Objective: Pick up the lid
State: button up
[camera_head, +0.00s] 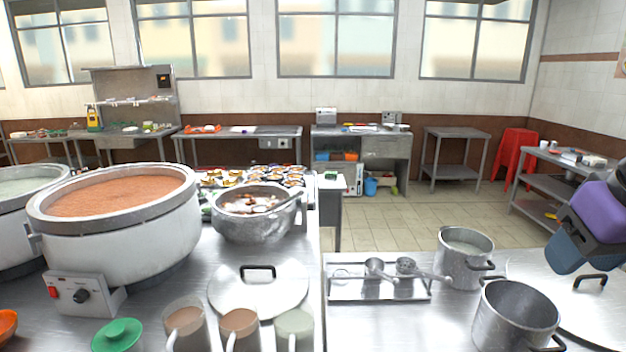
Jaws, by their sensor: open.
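Two round metal lids show. One lid (235,294) lies flat on the left steel counter, with a black loop handle standing at its far side. The other lid (607,312) lies on the right counter at the right edge, partly cut off by the frame, with a dark handle on top. My gripper (568,254) is at the right edge, purple and blue-grey, raised above the right counter. In the picture it is just above and left of the right lid's handle, apart from it. It is open and nothing shows in it.
A small metal pot (465,262) and an empty pot (515,315) stand left of the right lid. A tray (345,292) with ladles lies further left. A large congee stockpot (125,225) and several cups crowd the left counter.

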aim_at(591, 303)
jog(key=i+l+u, duration=0.1)
jog(key=l+u, duration=0.15)
jog(key=l, duration=1.55)
jog(key=l+u, duration=0.3)
jog(key=l, duration=1.55)
